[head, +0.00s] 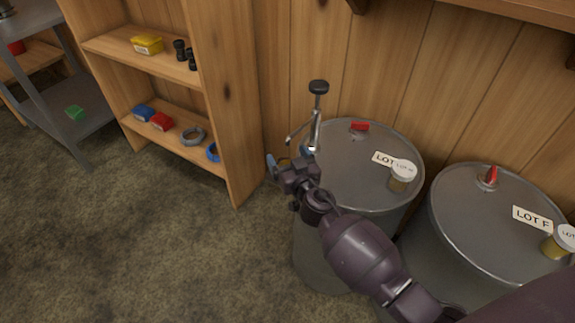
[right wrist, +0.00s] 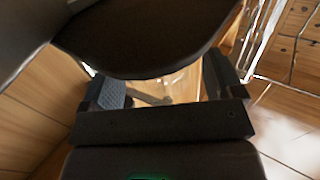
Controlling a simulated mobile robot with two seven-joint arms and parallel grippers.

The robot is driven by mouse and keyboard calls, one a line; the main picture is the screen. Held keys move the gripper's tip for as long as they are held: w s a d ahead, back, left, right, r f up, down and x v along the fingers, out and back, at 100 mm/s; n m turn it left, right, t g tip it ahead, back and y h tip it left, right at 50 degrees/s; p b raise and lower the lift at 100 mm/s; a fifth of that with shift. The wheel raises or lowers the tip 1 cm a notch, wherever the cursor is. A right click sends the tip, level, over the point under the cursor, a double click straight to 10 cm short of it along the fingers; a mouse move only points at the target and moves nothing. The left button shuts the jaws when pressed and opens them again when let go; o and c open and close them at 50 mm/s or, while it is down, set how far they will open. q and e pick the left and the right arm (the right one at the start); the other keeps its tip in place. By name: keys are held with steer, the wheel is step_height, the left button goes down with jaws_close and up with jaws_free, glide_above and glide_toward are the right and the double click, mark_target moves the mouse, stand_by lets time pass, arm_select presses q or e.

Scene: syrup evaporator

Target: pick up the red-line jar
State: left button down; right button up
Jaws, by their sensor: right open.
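My right gripper (head: 289,158) is open beside the near left edge of the left drum, close to a metal hand pump (head: 314,122) with a black knob. A small amber patch (head: 285,162) shows between its fingers; it may be part of a jar, but I cannot tell. In the right wrist view the open fingers (right wrist: 167,86) have a pale, glassy yellowish patch between them, and a large dark rounded shape (right wrist: 150,40) covers much of the view. A white-lidded amber jar (head: 402,177) stands on the left drum. No red line is readable on any jar. My left gripper is not in view.
The left drum (head: 345,175) and right drum (head: 480,225) stand against the plank wall. Another jar (head: 560,243) is on the right drum. A wooden shelf (head: 238,120) with small boxes stands at left. The carpet (head: 150,250) in front is clear.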

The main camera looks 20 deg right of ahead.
steer(key=c, duration=1.1)
steer(key=shift+c, duration=0.2)
steer(key=shift+r, duration=0.1)
steer(key=shift+r+p, duration=0.55)
steer(key=shift+r, duration=0.35)
steer(key=s, duration=1.8)
steer(key=shift+d+f, duration=0.25)
steer(key=shift+d, duration=0.05)
